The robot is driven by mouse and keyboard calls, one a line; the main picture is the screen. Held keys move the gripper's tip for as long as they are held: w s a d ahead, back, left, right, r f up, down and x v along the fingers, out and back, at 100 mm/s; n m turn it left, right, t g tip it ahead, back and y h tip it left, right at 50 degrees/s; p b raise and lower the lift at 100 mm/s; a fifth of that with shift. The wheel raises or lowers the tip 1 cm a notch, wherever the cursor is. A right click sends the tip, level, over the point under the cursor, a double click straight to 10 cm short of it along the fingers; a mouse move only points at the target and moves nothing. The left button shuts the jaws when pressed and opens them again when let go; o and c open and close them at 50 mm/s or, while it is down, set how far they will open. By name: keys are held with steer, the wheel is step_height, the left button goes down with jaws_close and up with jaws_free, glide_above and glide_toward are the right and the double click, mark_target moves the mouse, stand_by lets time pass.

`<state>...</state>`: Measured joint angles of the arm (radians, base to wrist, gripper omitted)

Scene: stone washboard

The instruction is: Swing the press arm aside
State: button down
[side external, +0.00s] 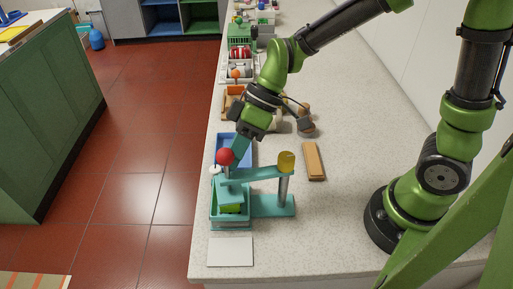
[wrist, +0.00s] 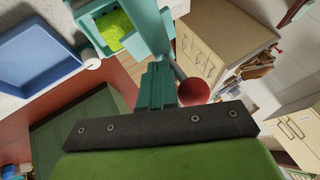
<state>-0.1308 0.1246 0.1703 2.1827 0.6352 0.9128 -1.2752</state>
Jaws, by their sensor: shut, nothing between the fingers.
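The press stands near the front of the counter. Its teal press arm (side external: 265,173) runs from a grey post with a yellow cap (side external: 286,161) leftward over a teal box (side external: 230,217) holding something green (side external: 231,208). A red ball knob (side external: 225,156) tops the arm's left end. In the wrist view the press arm (wrist: 151,25), red knob (wrist: 192,86) and green contents (wrist: 115,28) show too. My gripper (side external: 237,152) is shut and empty, pointing down right beside the red knob. In the wrist view its fingers (wrist: 158,85) are together beside the knob; contact cannot be told.
A blue tray (side external: 228,143) lies behind the press. A wooden block (side external: 314,160) lies to its right and a white slab (side external: 231,251) in front. A small white knob (side external: 215,169) is at the box's left. Several items crowd the counter farther back.

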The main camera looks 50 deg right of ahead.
mark_target(237, 179)
steer(key=s+a+n+g, duration=0.1)
steer(key=n, duration=0.1)
steer(key=s+a+n+g, duration=0.1)
steer(key=shift+s+n, duration=0.25)
steer(key=shift+n, duration=0.15)
steer(key=s+n+g, duration=0.1)
steer(key=s+a+n+g, duration=0.1)
steer(key=shift+s+n+h, duration=0.1)
steer(key=shift+n+h, duration=0.3)
steer(key=s+d+n+g+h, duration=0.1)
steer(key=s+n+g+h, duration=0.2)
steer(key=s+n, duration=0.5)
steer(key=shift+n+g+h, duration=0.4)
steer(key=shift+n+h, duration=0.3)
steer(key=shift+h, duration=0.1)
steer(key=shift+d, duration=0.1)
